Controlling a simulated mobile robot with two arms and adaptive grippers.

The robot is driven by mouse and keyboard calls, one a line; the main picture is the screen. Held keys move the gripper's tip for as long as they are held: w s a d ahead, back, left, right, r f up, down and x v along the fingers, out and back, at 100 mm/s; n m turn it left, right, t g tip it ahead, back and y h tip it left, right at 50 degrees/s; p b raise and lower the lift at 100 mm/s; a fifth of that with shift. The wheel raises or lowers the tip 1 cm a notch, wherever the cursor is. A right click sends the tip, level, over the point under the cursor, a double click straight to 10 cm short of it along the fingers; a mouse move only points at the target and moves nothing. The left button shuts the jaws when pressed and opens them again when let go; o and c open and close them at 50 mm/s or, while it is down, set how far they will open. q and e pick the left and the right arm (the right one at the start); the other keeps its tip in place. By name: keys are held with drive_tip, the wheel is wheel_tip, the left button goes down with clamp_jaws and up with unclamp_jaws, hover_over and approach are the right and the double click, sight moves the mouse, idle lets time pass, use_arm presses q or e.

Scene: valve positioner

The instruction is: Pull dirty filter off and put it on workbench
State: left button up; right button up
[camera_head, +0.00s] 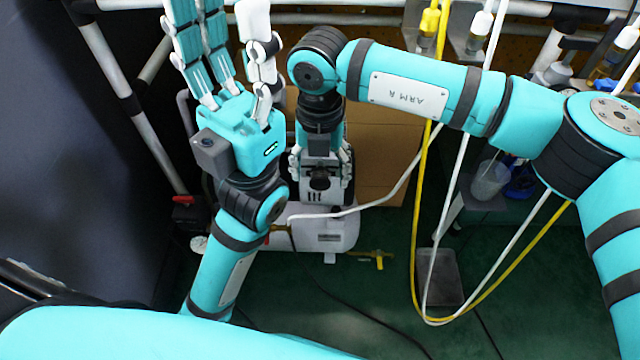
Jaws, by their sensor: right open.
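I cannot tell which is the dirty filter. No workbench is clearly recognisable.
A yellow hose (413,235) and a white hose (428,285) loop down at the right. A cardboard box (385,165) stands behind my right gripper. A red-handled valve (184,200) is at the left. A grey tray (439,277) lies on the green floor.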

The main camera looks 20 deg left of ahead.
sight(320, 179)
drive_tip(key=shift+f+b, duration=0.45)
drive_tip(key=shift+f, duration=1.2)
clamp_jaws()
